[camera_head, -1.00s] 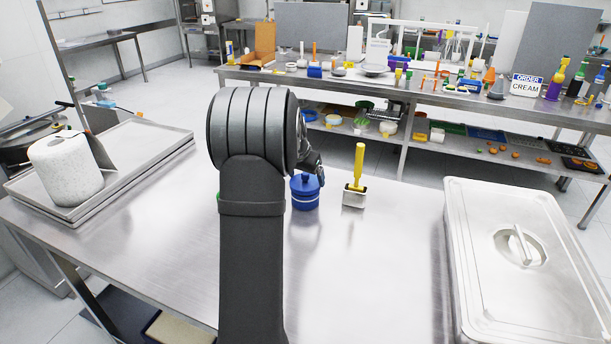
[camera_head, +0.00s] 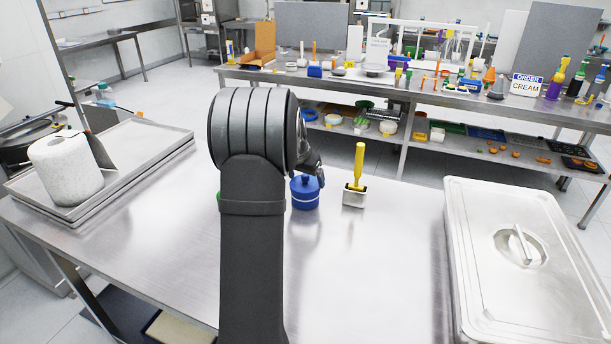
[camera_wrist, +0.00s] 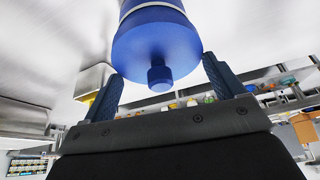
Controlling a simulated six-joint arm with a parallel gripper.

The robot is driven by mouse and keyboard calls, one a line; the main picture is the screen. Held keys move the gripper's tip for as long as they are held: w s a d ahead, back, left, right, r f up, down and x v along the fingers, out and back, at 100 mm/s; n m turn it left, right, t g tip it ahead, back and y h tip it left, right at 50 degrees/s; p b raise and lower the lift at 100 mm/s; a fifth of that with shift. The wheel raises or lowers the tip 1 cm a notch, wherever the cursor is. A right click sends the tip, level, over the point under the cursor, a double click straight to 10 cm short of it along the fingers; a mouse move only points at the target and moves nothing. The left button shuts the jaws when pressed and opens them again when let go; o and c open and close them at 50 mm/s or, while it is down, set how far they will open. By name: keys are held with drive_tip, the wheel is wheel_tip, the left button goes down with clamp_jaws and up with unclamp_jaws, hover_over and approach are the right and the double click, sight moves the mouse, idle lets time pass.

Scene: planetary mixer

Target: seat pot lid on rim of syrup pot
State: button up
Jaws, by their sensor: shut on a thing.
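The blue syrup pot (camera_head: 305,200) stands upright on the steel table, just right of my arm in the head view. The blue pot lid (camera_head: 304,182) is on top of it, over the rim. In the wrist view the lid (camera_wrist: 155,48) shows its round top and knob, with the pot behind it. Whether the lid sits flush all round the rim I cannot tell. In the head view my arm hides part of the gripper.
A yellow-handled tool in a small metal holder (camera_head: 354,195) stands just right of the pot. A large lidded steel pan (camera_head: 480,270) fills the table's right side. A tray (camera_head: 150,145) with a white paper roll (camera_head: 62,170) is at left.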

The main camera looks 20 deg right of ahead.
drive_tip(key=shift+f, duration=0.7)
drive_tip(key=o, duration=0.8)
drive_tip(key=shift+c, duration=0.2)
drive_tip(key=v, duration=1.7)
drive_tip(key=shift+r, duration=0.2)
drive_tip(key=x, duration=1.7)
drive_tip(key=shift+f, duration=0.15)
drive_tip(key=shift+r, duration=0.2)
